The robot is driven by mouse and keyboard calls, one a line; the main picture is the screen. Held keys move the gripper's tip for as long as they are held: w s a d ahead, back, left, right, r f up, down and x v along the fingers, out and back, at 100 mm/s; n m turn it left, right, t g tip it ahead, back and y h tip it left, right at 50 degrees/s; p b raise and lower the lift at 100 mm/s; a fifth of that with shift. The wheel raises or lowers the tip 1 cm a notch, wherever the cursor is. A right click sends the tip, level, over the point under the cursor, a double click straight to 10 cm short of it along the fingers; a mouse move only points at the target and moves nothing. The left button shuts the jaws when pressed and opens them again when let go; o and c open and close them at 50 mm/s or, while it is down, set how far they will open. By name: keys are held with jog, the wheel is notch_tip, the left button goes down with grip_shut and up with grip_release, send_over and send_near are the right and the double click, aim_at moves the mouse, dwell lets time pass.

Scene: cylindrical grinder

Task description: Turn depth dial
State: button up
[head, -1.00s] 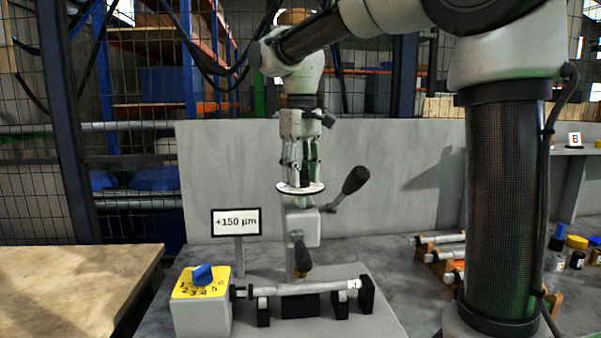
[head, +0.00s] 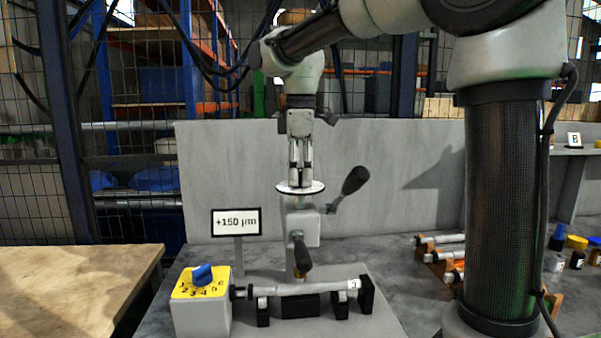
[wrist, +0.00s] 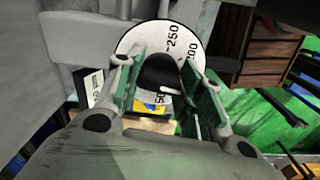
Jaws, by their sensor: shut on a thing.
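The depth dial (head: 289,188) is a white disc on top of the grinder's grey post. My gripper (head: 300,184) points straight down over it, with its fingertips at the dial's middle. In the wrist view the dial (wrist: 188,38) shows printed numbers, 250 and 200 among them, and a dark knob (wrist: 160,72) at its centre. My gripper (wrist: 162,85) is shut on this knob, one green-padded finger on each side. The fingers and knob hide part of the scale.
A black-handled lever (head: 354,181) sticks out right of the dial. Below are a yellow-topped box with a blue knob (head: 203,274) and a shaft (head: 300,288) on supports. More shafts (head: 440,238) lie at right. A grey panel (head: 400,170) stands behind.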

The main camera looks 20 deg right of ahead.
aim_at(301, 169)
jog(key=shift+n, duration=0.6)
jog(key=o, duration=1)
notch_tip(301, 169, up, 12)
jog(key=shift+s, duration=0.1)
dwell(0.4)
